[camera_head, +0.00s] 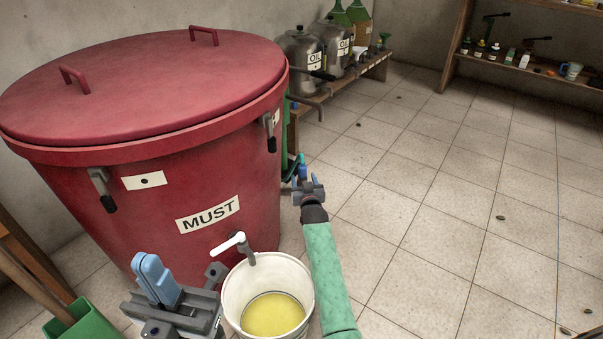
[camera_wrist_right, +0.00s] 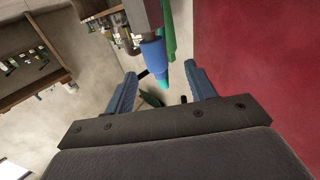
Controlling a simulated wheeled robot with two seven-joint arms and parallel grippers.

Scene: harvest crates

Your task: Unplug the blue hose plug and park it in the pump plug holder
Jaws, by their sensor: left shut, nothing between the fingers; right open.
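The blue hose plug (camera_wrist_right: 152,52) shows in the right wrist view with a teal end (camera_wrist_right: 163,76) and sits against a grey cylindrical part (camera_wrist_right: 146,14). A green hose (camera_wrist_right: 169,30) runs beside it. My right gripper (camera_wrist_right: 160,72) is open, with its blue fingers on either side of the teal end; I cannot tell whether they touch it. In the head view the right gripper (camera_head: 309,186) is right of the red MUST vat (camera_head: 150,210), by the teal piece (camera_head: 303,160). My left gripper (camera_head: 146,262) is shut and empty in front of the vat. I cannot pick out the plug holder.
A white bucket (camera_head: 231,297) of yellow liquid stands below the vat's white-handled tap (camera_head: 229,243), beside my left gripper. A low bench (camera_head: 340,95) with oil cans is behind, and a shelf (camera_head: 530,75) at back right. The tiled floor at right is mostly clear.

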